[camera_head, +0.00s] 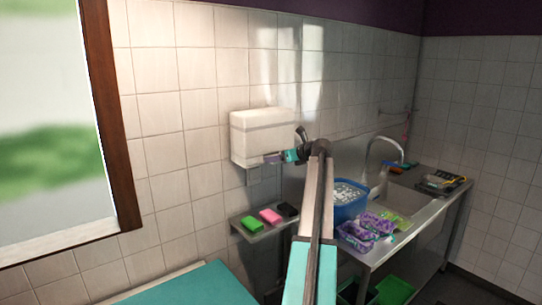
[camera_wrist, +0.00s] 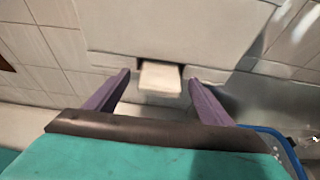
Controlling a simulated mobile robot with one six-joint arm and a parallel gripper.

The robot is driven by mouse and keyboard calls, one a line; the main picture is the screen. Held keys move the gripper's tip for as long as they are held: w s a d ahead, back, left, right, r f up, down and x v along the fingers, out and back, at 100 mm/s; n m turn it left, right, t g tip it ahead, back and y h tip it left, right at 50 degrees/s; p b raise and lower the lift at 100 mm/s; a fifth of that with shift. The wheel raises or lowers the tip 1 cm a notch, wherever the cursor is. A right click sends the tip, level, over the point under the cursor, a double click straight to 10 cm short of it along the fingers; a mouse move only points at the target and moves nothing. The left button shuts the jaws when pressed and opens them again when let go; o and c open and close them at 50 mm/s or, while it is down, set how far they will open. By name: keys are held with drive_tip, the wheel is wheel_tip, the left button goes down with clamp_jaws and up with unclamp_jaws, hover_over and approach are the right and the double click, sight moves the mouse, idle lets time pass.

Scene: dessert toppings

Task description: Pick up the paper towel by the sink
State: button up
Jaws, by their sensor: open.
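A white paper towel (camera_wrist: 160,78) hangs from the slot under a white wall dispenser (camera_head: 262,134). The dispenser also fills the upper part of the wrist view (camera_wrist: 180,30). In the wrist view my gripper (camera_wrist: 158,82) is open, with one purple finger on each side of the towel and a gap to each. No contact shows. In the head view my gripper (camera_head: 273,158) is at the dispenser's lower edge, and the towel is hidden there. The sink (camera_head: 400,198) is to the right, set in a steel counter.
A small shelf (camera_head: 262,230) below the dispenser holds a green sponge (camera_head: 252,224), a pink sponge (camera_head: 270,216) and a black one (camera_head: 287,210). A blue tub (camera_head: 348,208) and purple packs (camera_head: 358,236) stand on the counter. A teal surface (camera_head: 195,287) lies at the front.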

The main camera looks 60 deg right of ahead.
drive_tip(key=shift+x, duration=0.9)
drive_tip(key=shift+s, duration=0.1)
drive_tip(key=c, duration=1.1)
drive_tip(key=shift+b, duration=0.45)
drive_tip(key=s+a+b, duration=0.2)
drive_tip(key=s+a, duration=0.1)
drive_tip(key=s, duration=0.5)
drive_tip(key=s+a+b, duration=0.2)
drive_tip(key=s+b, duration=0.1)
drive_tip(key=s, duration=0.6)
drive_tip(key=shift+a, duration=0.35)
drive_tip(key=shift+r, duration=0.15)
drive_tip(key=shift+f+b, duration=0.35)
drive_tip(key=shift+b, duration=0.15)
